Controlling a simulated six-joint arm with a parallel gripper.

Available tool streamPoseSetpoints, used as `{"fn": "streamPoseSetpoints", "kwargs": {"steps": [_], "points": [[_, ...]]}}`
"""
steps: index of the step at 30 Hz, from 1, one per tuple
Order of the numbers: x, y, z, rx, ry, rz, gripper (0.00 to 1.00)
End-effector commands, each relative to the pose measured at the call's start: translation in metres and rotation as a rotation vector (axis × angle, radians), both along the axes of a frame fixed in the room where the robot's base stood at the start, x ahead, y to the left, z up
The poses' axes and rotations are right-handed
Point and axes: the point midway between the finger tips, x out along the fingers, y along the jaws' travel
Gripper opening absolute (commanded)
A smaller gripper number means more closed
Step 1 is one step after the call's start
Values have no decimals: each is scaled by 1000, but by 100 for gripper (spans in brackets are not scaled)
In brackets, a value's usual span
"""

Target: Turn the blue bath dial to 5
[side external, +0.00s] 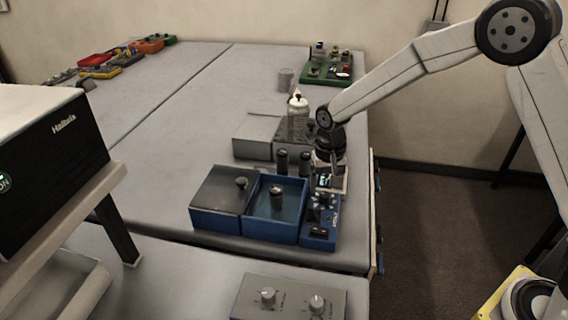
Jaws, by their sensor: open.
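The blue bath (272,238) stands near the table's right front edge. It has a dark-lidded part on the left, an open basin with a dark knobbed cylinder in it, and a blue control panel (318,237) on the right. The panel carries small dark knobs and a lit display; the dial's number is too small to read. My gripper (324,192) points down over the back part of this panel and is open. Its fingers partly hide the panel, and I cannot tell whether they touch the dial.
A grey box with two pale knobs (291,299) lies in front. A grey block (256,137) and a white bottle (298,118) stand behind the bath. A green tray (318,78) is at the back; a black box (50,150) is at left. The table's left middle is clear.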

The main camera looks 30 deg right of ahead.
Motion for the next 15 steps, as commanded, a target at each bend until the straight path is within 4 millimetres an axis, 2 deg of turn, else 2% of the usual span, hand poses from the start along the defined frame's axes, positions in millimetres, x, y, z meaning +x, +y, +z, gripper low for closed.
{"fn": "streamPoseSetpoints", "kwargs": {"steps": [6, 15], "points": [[0, 0, -23, 0, 1, 0, 76], [0, 0, -32, 0, -1, 0, 76]]}}
